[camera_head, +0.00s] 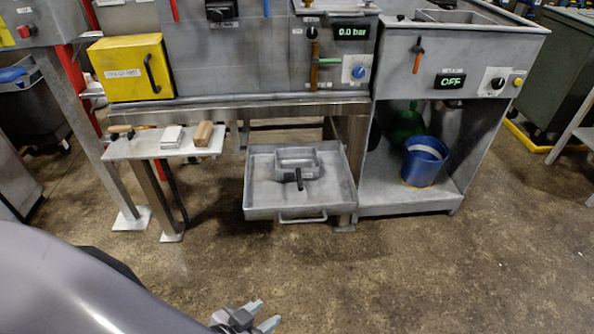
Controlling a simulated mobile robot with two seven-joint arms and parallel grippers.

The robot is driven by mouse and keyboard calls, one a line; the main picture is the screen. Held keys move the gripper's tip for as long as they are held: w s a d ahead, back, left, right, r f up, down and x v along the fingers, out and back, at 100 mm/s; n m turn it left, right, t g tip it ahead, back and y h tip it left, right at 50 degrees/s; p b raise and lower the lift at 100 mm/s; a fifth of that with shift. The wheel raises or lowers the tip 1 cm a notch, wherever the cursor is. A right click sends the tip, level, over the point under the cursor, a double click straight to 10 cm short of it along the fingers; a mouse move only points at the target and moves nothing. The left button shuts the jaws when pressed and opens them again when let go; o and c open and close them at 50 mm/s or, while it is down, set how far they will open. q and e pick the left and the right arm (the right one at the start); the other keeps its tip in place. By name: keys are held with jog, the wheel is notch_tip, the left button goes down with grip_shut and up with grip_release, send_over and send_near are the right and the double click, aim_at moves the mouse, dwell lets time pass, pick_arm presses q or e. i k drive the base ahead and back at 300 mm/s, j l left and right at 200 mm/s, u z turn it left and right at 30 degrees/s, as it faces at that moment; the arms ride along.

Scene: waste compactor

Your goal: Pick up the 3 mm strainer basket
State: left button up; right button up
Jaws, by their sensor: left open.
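A small grey rectangular basket (296,155) with a dark handle sits inside a grey metal tray (263,212), low under the machine's front. It looks like the strainer basket, but no 3 mm marking can be read. My left gripper (262,315) is at the bottom edge of the view, open and empty, well in front of the tray and apart from it. Part of it is cut off by the frame. My right gripper is not in view.
A small side table (146,151) with a brush and blocks stands left of the tray. A blue bucket (424,160) stands on the shelf at the right. A yellow box (128,66) is above left. The floor (400,265) before the tray is clear.

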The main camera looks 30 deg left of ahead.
aim_at(299, 165)
jog(key=i+j+u, duration=0.1)
jog(key=i+j, duration=0.25)
jog(key=i+j+u, duration=0.1)
jog(key=i+j, duration=0.2)
jog(key=i, duration=0.25)
jog(key=i+j+u, duration=0.1)
jog(key=i+j, duration=0.15)
jog(key=i, duration=0.25)
